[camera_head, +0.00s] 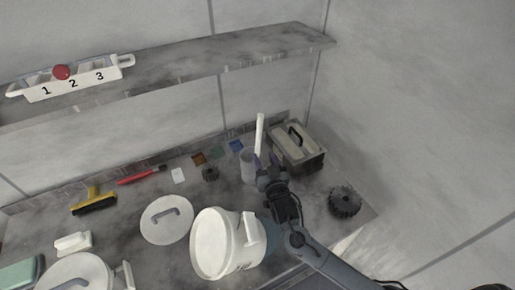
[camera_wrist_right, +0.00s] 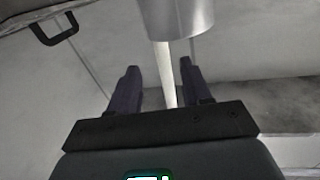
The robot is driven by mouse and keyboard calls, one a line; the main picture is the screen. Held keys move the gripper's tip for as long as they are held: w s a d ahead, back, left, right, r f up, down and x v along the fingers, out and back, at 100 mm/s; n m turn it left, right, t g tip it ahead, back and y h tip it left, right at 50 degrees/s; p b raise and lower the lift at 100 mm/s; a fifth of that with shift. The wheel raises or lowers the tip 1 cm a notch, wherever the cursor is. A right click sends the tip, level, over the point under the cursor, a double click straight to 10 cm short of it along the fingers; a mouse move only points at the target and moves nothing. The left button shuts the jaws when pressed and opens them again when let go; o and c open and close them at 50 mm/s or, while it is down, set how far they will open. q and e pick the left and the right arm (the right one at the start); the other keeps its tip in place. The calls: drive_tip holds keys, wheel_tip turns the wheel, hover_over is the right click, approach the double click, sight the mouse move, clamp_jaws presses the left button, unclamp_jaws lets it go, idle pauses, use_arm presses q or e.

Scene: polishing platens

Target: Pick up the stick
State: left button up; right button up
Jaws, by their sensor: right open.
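The white stick (camera_head: 260,134) stands tilted slightly in a grey metal cup (camera_head: 247,168) near the back of the bench. Its upper part sticks out of the cup, and its lower end is hidden inside. My right gripper (camera_head: 266,162) is at the cup's right side, close to the stick. In the right wrist view, the gripper (camera_wrist_right: 160,67) is open, and the stick (camera_wrist_right: 164,72) shows between its two dark fingers, with a gap on each side. The cup (camera_wrist_right: 180,18) is at the top of that view. My left gripper is not in view.
A grey lidded box (camera_head: 312,160) with a dark handle stands right of the cup. A black gear-like wheel (camera_head: 344,202) lies near the right edge. A white bucket (camera_head: 211,246) and a round lid (camera_head: 166,226) are at front left. A shelf (camera_head: 210,67) runs above the bench.

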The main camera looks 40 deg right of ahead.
sight(259, 148)
drive_tip(key=x, duration=0.3)
drive_tip(key=b+x, duration=0.1)
drive_tip(key=x, duration=0.1)
drive_tip(key=shift+w+f, duration=0.2)
drive_tip(key=shift+w, duration=0.25)
drive_tip(key=shift+w+d+b, duration=0.25)
drive_tip(key=shift+w+b, duration=0.05)
drive_tip(key=shift+w, duration=0.15)
drive_tip(key=shift+c, duration=0.3)
clamp_jaws()
